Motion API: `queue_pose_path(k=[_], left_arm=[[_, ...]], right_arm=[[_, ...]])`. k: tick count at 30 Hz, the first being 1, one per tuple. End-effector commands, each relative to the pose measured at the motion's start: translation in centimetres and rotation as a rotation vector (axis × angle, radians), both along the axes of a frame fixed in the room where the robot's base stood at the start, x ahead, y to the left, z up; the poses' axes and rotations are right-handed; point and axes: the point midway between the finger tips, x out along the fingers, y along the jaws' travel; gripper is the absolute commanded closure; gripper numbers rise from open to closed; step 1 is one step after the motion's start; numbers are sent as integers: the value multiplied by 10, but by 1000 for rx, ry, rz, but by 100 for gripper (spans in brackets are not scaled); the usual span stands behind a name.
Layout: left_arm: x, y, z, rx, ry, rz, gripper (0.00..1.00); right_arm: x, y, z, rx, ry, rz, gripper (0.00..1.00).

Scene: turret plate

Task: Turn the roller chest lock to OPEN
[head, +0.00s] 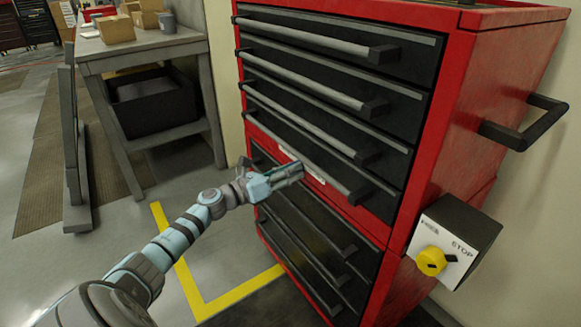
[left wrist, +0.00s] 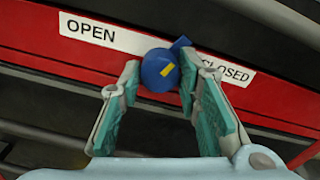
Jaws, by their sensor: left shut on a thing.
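The roller chest (head: 468,140) is red with black drawers, and it fills the middle and right of the head view. The knob sits on a red strip between the words OPEN (left wrist: 90,33) and CLOSED (left wrist: 228,73) on a white label. My left gripper (head: 296,172) is at the chest's front, and in the left wrist view its teal-padded fingers (left wrist: 160,80) are shut on the knob. The head view hides the knob behind the gripper.
A dark box with a yellow knob and the word STOP (head: 449,250) is on the chest's right side, below a black side handle (head: 527,125). Long drawer handles (head: 310,80) stick out above and below the gripper. A grey workbench (head: 140,47) stands at the left.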

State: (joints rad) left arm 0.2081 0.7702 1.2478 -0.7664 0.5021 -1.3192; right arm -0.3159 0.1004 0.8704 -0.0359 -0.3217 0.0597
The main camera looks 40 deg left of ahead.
Motion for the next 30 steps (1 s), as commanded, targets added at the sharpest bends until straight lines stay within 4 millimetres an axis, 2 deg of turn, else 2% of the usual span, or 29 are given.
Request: queue_pose_path(k=[18,30], left_arm=[[-2,-4,1,-560,171,-9,97],[-3,-4,3,-916,276,-9,97]], right_arm=[[-60,-16,22,-40,109,49,59],[-66,-8,42,-25,117,37,59]])
